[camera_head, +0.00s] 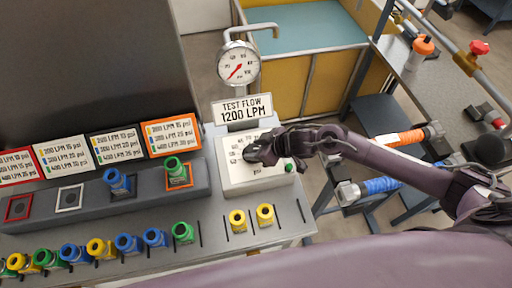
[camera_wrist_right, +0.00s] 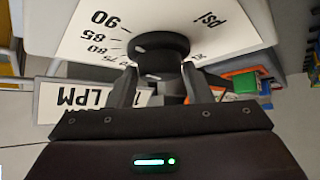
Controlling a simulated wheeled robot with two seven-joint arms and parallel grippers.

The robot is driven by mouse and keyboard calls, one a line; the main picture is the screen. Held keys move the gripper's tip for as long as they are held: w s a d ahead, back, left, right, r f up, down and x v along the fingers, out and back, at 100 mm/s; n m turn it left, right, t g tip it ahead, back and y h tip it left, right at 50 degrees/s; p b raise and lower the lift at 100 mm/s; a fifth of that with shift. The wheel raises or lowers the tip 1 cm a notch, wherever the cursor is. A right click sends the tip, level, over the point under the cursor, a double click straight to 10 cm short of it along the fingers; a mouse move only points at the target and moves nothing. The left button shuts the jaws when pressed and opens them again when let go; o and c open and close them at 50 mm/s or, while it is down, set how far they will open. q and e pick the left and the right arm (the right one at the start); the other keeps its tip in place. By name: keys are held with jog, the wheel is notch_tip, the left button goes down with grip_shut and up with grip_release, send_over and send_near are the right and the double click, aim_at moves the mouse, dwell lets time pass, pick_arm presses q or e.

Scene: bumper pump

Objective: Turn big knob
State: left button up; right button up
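The big knob (camera_wrist_right: 158,46) is dark and round and sits on the white printed dial face of the test flow box (camera_head: 232,181). Numbers such as 80, 85 and 90 and "psi" show around it in the right wrist view. My right gripper (camera_head: 257,152) is at the knob and covers most of it in the head view. In the right wrist view its two fingers (camera_wrist_right: 160,72) stand apart, one at each side of the knob, with a gap beside the left finger. Firm contact is not clear. My left gripper is not in view.
A "TEST FLOW 1200 LPM" sign (camera_head: 242,111) and a pressure gauge (camera_head: 238,64) stand behind the box. A green button (camera_head: 289,167) is at its right. Several colored fittings line the bench (camera_head: 215,240). Hose nozzles (camera_head: 375,187) lie to the right.

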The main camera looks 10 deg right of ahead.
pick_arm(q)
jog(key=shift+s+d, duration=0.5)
pick_arm(e)
jog(key=c, duration=0.5)
